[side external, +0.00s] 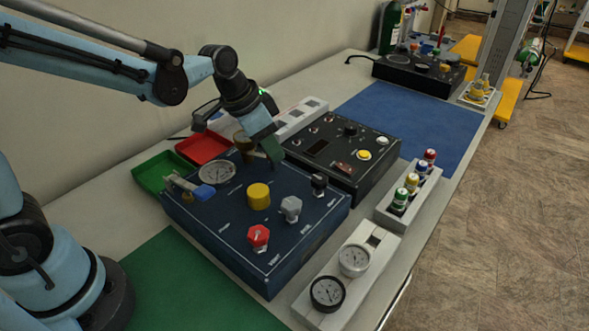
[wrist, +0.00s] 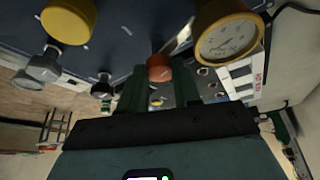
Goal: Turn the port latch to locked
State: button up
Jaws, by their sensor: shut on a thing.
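My gripper (side external: 273,158) points down over the rear edge of the dark blue panel (side external: 225,225) in the side view. In the wrist view its two green fingers (wrist: 158,88) close around an orange-red round part (wrist: 159,68), which stands out from the panel. I cannot tell for sure that this part is the port latch, nor which way it is turned. In the side view the gripper hides it.
On the panel are a yellow knob (side external: 259,195), a red knob (side external: 258,236), a grey knob (side external: 291,208), a black knob (side external: 319,183) and a gauge (side external: 217,172). A brass-rimmed gauge (wrist: 228,38) is close beside my fingers. A black box (side external: 340,150) stands behind the panel.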

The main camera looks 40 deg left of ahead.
jog(key=shift+m+g+h, duration=0.3)
jog(key=shift+m, duration=0.8)
jog(key=o, duration=1.1)
jog(key=shift+c, duration=0.2)
jog(key=v, duration=1.2)
jog(key=shift+a, duration=0.15)
